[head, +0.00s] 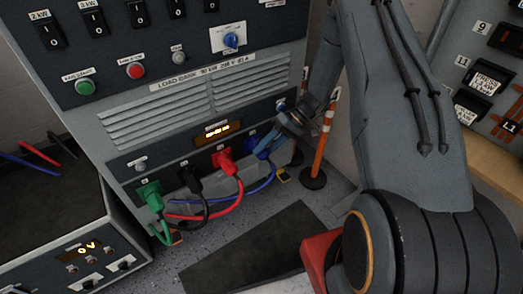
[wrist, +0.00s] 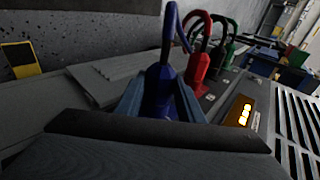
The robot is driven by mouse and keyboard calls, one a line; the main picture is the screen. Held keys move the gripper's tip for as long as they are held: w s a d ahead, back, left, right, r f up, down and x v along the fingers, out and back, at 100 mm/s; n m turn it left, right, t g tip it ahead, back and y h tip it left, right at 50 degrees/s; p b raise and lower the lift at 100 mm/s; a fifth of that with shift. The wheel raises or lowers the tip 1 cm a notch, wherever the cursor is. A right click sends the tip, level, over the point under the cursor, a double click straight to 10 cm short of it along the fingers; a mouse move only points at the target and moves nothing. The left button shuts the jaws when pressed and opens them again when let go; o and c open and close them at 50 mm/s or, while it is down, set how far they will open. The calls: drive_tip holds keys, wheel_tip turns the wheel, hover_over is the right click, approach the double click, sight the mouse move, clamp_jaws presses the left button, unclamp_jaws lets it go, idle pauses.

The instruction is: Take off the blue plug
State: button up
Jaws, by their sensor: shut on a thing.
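The blue plug (head: 262,145) is at the right end of the row of plugs on the load bank's lower panel, its blue cable looping down and left. In the wrist view the blue plug (wrist: 160,88) stands between my two fingers, cable at its top. My gripper (head: 277,138) reaches it from the right and is shut on it; in the wrist view the fingers of my gripper (wrist: 160,100) press its two sides. The plug's base is hidden behind the gripper, so I cannot tell whether it is still seated in its socket.
Red (head: 224,160), black (head: 190,178) and green (head: 149,194) plugs sit left of the blue one, cables hanging below. An orange-white post (head: 321,150) stands right of the load bank (head: 170,110). A power supply box (head: 75,240) is at lower left. A dark mat (head: 245,250) lies on the floor.

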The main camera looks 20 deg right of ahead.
drive_tip(key=shift+s+a+r+t+h+p, duration=0.15)
drive_tip(key=shift+t+h+p, duration=0.2)
drive_tip(key=shift+h+p, duration=1)
drive_tip(key=shift+a+r+t+h+p, duration=0.1)
drive_tip(key=shift+t+h+p, duration=0.25)
drive_tip(key=shift+h+p, duration=0.95)
drive_tip(key=shift+p, duration=0.7)
drive_tip(key=o, duration=1.1)
drive_tip(key=shift+c, duration=0.2)
drive_tip(key=shift+c, duration=0.4)
drive_tip(key=shift+c, duration=1)
drive_tip(key=shift+f, duration=0.1)
